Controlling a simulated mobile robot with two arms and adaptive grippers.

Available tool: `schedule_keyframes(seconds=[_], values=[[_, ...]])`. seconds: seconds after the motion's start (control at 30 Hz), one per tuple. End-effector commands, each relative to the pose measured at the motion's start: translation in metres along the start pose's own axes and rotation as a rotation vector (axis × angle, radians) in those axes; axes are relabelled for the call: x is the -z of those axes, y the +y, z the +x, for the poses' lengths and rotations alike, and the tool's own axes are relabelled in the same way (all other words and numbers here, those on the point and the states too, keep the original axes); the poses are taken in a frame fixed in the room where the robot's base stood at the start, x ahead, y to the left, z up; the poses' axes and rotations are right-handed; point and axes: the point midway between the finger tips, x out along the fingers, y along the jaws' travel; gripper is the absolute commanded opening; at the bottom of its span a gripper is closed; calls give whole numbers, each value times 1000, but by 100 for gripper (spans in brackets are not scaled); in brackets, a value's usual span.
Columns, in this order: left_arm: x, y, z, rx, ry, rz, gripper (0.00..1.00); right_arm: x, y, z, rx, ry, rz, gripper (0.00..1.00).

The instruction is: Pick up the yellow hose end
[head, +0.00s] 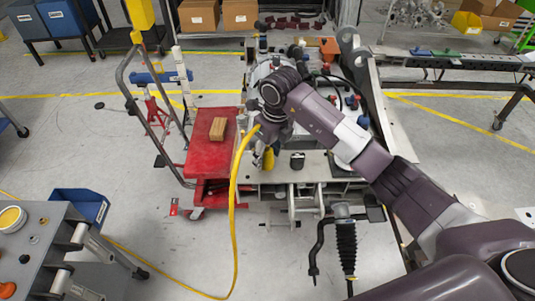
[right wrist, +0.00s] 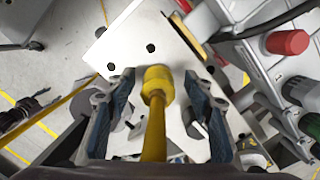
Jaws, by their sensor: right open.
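The yellow hose (head: 235,197) curves down from my right gripper (head: 262,147) to the floor and runs off to the left in the head view. In the right wrist view, the thick yellow hose end (right wrist: 157,82) lies between the two blue-padded fingers of my right gripper (right wrist: 160,108). The fingers stand apart, with a gap on each side of the hose end. My left gripper is not in view.
A red cart (head: 198,164) bearing a cardboard-coloured block (head: 218,128) stands left of my gripper. The chassis fixture, with a light plate (head: 316,165) and dark rails, surrounds the gripper. A grey bench (head: 40,245) is at lower left. Floor between bench and fixture is mostly free.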

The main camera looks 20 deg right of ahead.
Motion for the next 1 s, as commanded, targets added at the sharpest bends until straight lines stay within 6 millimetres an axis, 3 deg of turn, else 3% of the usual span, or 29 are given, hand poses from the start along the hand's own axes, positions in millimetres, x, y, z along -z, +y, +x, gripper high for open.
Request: schedule_keyframes(seconds=[0.17,0.6,1.0], values=[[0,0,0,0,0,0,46,0,0,0,0,-1,0,47],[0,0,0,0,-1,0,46,0,0,0,0,-1,0,0],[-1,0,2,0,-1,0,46,-2,0,-5,0,-4,0,0]])
